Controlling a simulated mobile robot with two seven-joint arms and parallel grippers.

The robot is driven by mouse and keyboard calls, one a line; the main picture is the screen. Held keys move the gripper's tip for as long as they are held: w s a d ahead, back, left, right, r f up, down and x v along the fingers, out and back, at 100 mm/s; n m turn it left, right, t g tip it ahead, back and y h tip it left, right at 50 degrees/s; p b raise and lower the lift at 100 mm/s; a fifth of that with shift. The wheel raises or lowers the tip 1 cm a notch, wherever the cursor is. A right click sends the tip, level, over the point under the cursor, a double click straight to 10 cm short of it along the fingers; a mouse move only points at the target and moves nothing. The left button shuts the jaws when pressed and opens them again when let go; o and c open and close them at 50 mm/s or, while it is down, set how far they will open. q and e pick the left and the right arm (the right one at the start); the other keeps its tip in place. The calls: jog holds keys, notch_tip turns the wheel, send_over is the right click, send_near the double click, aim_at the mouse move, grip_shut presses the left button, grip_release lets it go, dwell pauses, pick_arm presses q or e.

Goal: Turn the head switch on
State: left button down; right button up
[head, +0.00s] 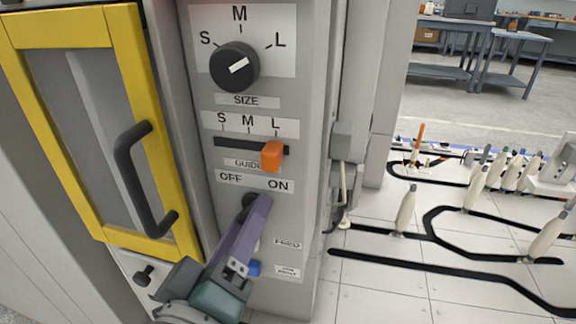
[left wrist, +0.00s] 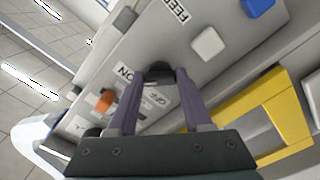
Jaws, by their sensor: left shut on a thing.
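The head switch (head: 249,199) is a dark knob below the OFF and ON labels on the grey machine panel. In the left wrist view the dark knob (left wrist: 160,70) sits between my fingertips. My left gripper (head: 260,202) has purple fingers and comes up from below. It is shut on the knob, one finger on each side. The fingers cover much of the knob in the head view, so I cannot tell which way it points. My right gripper is not in view.
Above are the SIZE dial (head: 234,67), pointing toward L, and the orange GUIDE slider (head: 272,156), near L. A blue button (head: 254,268) is close below my fingers. A yellow-framed door (head: 178,215) with a dark handle stands left. Bobbins on a black track are at right.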

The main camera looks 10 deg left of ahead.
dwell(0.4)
pick_arm(q)
jog(key=shift+c, duration=1.6)
grip_release()
jog(key=s, duration=1)
jog(key=shift+a+p, duration=0.15)
jog(key=shift+p, duration=0.3)
jog(key=shift+w+r, duration=0.1)
